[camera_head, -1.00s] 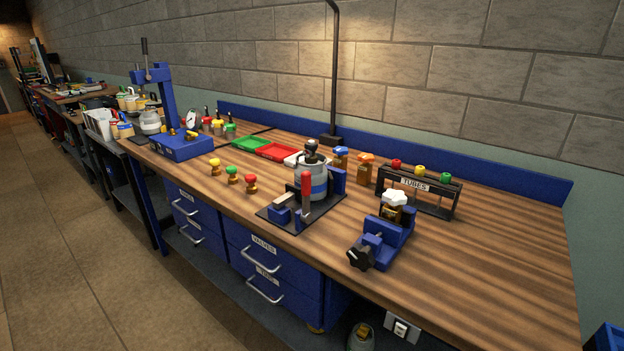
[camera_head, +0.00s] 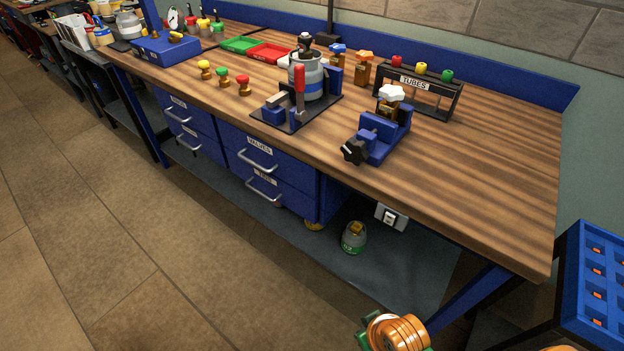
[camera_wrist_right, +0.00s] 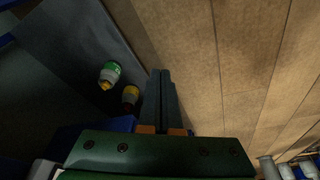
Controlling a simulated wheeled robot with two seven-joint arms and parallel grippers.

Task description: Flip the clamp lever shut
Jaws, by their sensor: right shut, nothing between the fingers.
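The clamp's red lever (camera_head: 299,80) stands upright on a black base plate (camera_head: 311,116) on the workbench. A grey canister (camera_head: 308,72) with a blue band stands behind it on the same plate. The small blue clamp body (camera_head: 274,114) sits in front. My right gripper (camera_wrist_right: 161,72) shows in the right wrist view, shut and empty, low beside the bench and pointing over the floor and lower shelf. It is well away from the lever. In the head view only an orange and green part of my arm shows at the bottom edge. My left gripper is out of view.
A blue vise (camera_head: 375,137) with a black knob stands right of the clamp. Red, green and yellow knobs (camera_head: 223,77) stand left. A green-white bottle (camera_head: 354,237) sits on the lower shelf. The bench's right end is clear.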

